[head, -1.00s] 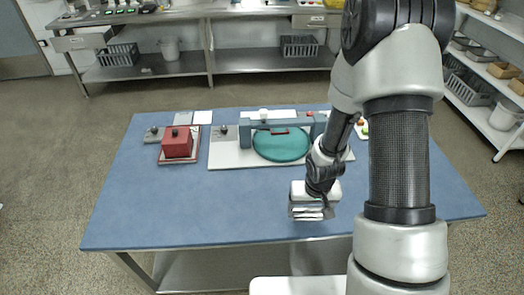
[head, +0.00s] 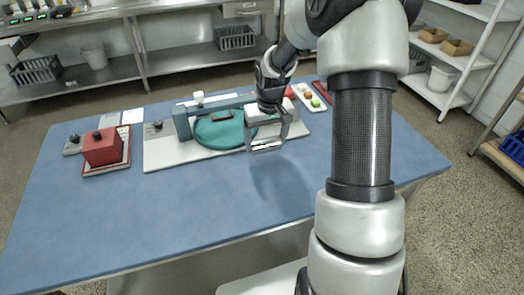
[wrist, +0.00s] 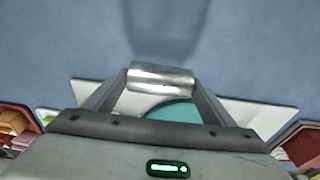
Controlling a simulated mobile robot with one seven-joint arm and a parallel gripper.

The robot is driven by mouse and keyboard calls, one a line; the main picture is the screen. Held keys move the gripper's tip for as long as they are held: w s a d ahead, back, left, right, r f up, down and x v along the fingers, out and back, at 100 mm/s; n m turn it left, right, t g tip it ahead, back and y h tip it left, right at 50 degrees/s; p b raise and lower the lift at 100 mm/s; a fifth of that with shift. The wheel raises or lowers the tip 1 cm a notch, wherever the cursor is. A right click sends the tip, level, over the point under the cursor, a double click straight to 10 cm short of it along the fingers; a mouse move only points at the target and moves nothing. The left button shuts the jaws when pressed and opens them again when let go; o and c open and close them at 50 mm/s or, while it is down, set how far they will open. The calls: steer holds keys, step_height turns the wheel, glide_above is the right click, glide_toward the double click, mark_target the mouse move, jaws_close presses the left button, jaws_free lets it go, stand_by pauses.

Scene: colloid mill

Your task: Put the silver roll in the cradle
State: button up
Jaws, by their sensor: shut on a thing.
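The silver roll (wrist: 162,78) is a short shiny cylinder between my fingertips in the wrist view. My gripper (head: 267,148) is shut on it and holds it above the blue table, at the front right of the white board (head: 165,157). The roll is small in the head view, seen between the fingers. A teal round plate (head: 215,134) lies on the board under a blue-grey bridge (head: 183,122). I cannot tell which part is the cradle. My gripper and arm hide the right part of the bridge.
A red block (head: 103,149) with a black knob sits on a tray at the left. A white tray with small coloured items (head: 307,97) stands behind right. The blue table (head: 150,215) is clear in front.

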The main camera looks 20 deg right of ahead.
mark_target(265, 150)
steer(key=shift+f+b, duration=0.3)
steer(key=shift+f, duration=1.65)
steer(key=shift+f, duration=0.15)
steer(key=o, duration=1.1)
